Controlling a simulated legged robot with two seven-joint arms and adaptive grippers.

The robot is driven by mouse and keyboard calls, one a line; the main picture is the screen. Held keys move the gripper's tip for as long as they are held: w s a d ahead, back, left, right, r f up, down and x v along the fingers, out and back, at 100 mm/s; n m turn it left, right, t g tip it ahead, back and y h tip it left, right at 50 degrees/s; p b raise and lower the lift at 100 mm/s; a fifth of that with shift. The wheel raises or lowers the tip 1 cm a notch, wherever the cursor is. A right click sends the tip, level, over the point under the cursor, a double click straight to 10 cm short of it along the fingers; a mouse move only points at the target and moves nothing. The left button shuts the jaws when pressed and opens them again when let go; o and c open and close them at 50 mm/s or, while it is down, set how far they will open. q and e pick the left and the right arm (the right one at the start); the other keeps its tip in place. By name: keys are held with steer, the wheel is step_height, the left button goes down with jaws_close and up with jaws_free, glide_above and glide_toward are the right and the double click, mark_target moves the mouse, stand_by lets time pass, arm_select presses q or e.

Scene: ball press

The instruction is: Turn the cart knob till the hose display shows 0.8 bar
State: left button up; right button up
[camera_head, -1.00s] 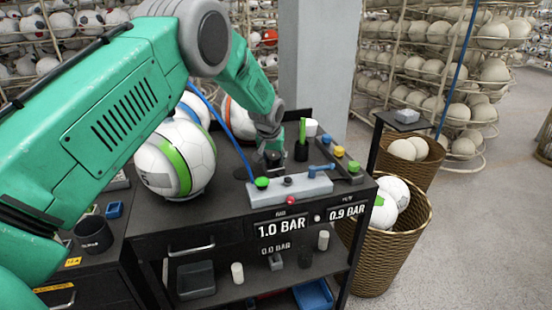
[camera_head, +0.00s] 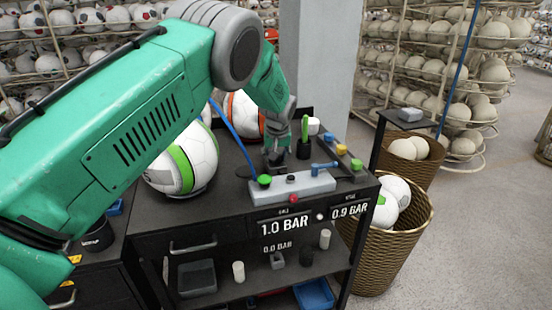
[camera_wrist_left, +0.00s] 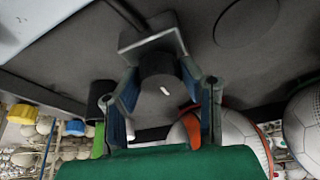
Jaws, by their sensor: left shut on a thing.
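My left gripper (camera_head: 277,158) reaches down behind the grey valve block (camera_head: 310,187) on the black cart (camera_head: 230,200). In the left wrist view its two fingers (camera_wrist_left: 162,88) are shut on a dark round knob (camera_wrist_left: 163,93) with a short white mark. The knob sits on a small grey bracket (camera_wrist_left: 150,42). In the head view the gripper mostly hides the knob. On the cart front, the left display (camera_head: 284,227) reads 1.0 BAR and the right display (camera_head: 350,210) reads 0.9 BAR. Their small labels are too small to read. My right gripper is not in view.
A green-striped ball (camera_head: 182,162) stands on the cart left of the gripper, an orange-striped ball (camera_head: 243,115) behind it. A blue hose (camera_head: 232,135) runs to the valve block. A dark cup with a green item (camera_head: 304,145) is close right. A basket of balls (camera_head: 405,235) stands right.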

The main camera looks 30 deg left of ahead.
arm_select(q)
steer(key=shift+w+r+n+b, duration=0.3)
steer(key=shift+n, duration=0.5)
steer(key=shift+n+y, duration=0.3)
steer(key=shift+r, duration=0.1)
steer(key=o, duration=1.1)
steer(key=shift+o, duration=0.2)
steer(key=shift+f, duration=0.2)
steer(key=shift+s+r, duration=0.2)
steer(key=v, duration=1.1)
steer(key=shift+w+d+r, duration=0.2)
steer(key=shift+w+r, duration=0.05)
steer(key=shift+w, duration=0.1)
